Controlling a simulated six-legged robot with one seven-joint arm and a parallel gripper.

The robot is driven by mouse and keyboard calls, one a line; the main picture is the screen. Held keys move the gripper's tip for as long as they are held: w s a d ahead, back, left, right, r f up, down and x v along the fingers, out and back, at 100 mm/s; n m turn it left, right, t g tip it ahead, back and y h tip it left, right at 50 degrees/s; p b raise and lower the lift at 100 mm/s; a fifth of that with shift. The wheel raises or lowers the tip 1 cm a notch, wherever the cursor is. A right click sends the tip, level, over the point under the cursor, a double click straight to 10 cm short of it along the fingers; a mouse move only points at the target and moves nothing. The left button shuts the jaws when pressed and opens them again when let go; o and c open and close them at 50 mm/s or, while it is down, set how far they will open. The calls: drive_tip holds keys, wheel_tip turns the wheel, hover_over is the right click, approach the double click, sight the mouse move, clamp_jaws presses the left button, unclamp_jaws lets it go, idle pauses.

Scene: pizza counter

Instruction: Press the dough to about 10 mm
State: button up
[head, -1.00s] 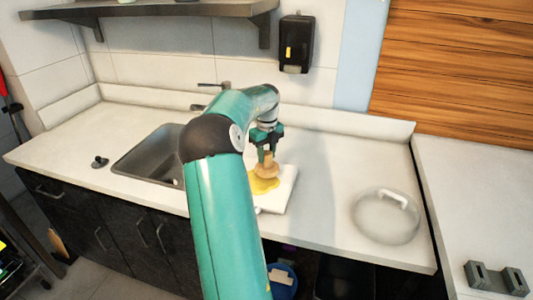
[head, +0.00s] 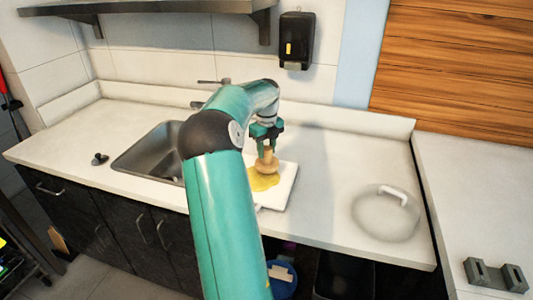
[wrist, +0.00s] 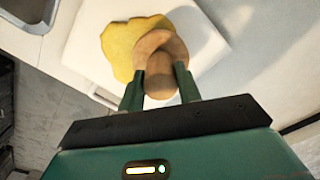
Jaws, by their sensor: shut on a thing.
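The yellow dough (head: 262,182) lies flat and irregular on a white board (head: 287,185) on the counter. It also shows in the wrist view (wrist: 122,45). My gripper (head: 267,146) is shut on a wooden press (head: 267,163), a round-based tool with a handle. In the wrist view the press (wrist: 160,80) sits between my two green fingers (wrist: 159,88). The press base is over the right part of the dough and hides some of it. I cannot tell whether the base touches the dough.
A sink (head: 150,152) is set in the counter to the left, with a small dark stopper (head: 99,159) beside it. A clear round lid (head: 386,215) with a white handle lies to the right. The counter between board and lid is clear.

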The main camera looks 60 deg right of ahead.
drive_tip(key=shift+r, duration=2.75)
drive_tip(key=o, duration=0.4)
drive_tip(key=c, duration=0.4)
drive_tip(key=shift+w, duration=0.1)
